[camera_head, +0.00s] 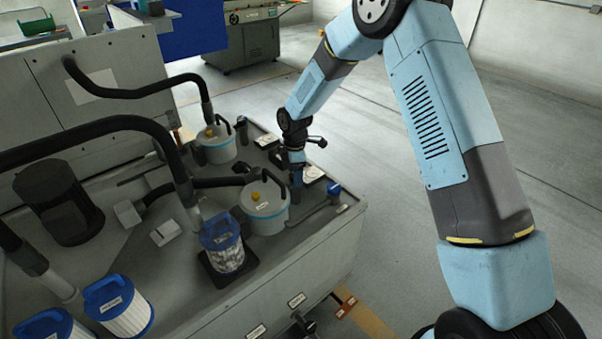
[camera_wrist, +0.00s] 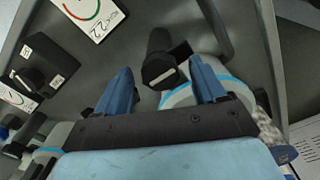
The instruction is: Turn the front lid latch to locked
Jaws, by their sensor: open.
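The front canister (camera_head: 268,215) is a white drum with a light blue band and a yellow knob on its lid, standing on the grey deck. My gripper (camera_head: 297,172) points down just behind and right of it. In the wrist view, my gripper (camera_wrist: 165,90) is open, its two blue fingers apart. A black stubby handle with a hexagonal end (camera_wrist: 160,68) lies between and beyond the fingertips, apparently not gripped; I take it for the latch. The banded canister rim (camera_wrist: 180,97) shows beside it, partly behind the right finger. The latch's lock setting cannot be read.
A rear canister (camera_head: 217,147) stands farther back with black hoses around it. A blue-topped filter (camera_head: 223,245) stands left of the front canister. A gauge card (camera_wrist: 92,14) and black labelled box (camera_wrist: 38,64) lie near my fingers. Open floor lies right of the deck.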

